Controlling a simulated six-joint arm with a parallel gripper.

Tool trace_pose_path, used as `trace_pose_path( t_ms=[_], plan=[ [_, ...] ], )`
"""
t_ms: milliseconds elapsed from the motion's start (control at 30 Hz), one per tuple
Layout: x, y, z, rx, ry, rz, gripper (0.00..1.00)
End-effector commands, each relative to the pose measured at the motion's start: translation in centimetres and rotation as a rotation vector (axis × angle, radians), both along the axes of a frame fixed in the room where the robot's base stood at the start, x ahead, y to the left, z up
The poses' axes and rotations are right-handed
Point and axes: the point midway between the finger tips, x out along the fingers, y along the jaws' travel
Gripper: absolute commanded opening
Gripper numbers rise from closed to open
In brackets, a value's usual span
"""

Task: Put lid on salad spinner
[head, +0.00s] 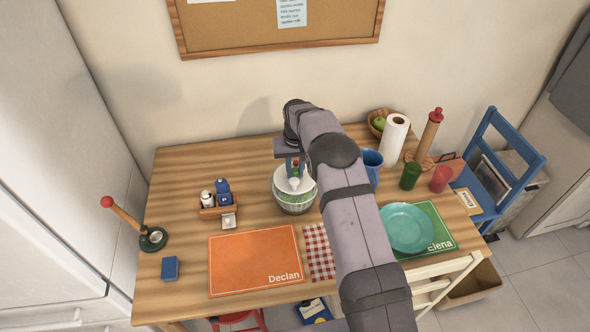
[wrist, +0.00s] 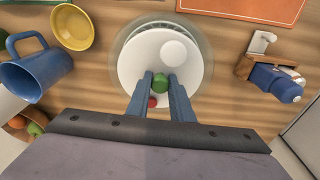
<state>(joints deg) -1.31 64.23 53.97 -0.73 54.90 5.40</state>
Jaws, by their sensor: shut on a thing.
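The salad spinner (head: 293,207) is a pale, see-through bowl with green inside, upright on the wooden table behind the checked napkin. Its white round lid (head: 284,174) is at the bowl's mouth, and shows as a large white disc (wrist: 135,62) over the bowl's clear rim (wrist: 207,45) in the wrist view. My gripper (wrist: 160,83) points down over the lid, its two blue fingers shut on the lid's green knob (wrist: 160,82). A small red part (wrist: 152,102) shows between the fingers. I cannot tell whether the lid rests fully on the rim.
In front lie an orange placemat (head: 250,250), a checked napkin (head: 318,250) and a teal plate (head: 406,228). A yellow bowl (wrist: 73,27) shows in the wrist view.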

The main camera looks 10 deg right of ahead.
Motion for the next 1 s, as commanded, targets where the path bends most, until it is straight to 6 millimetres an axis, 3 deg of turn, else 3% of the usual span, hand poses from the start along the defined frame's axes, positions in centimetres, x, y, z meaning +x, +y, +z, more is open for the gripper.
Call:
trace_pose_path(
  t_ms=[1000],
  plan=[
    [0.0,0.0,-1.3,0.000,-0.002,0.000,0.00]
  ],
)
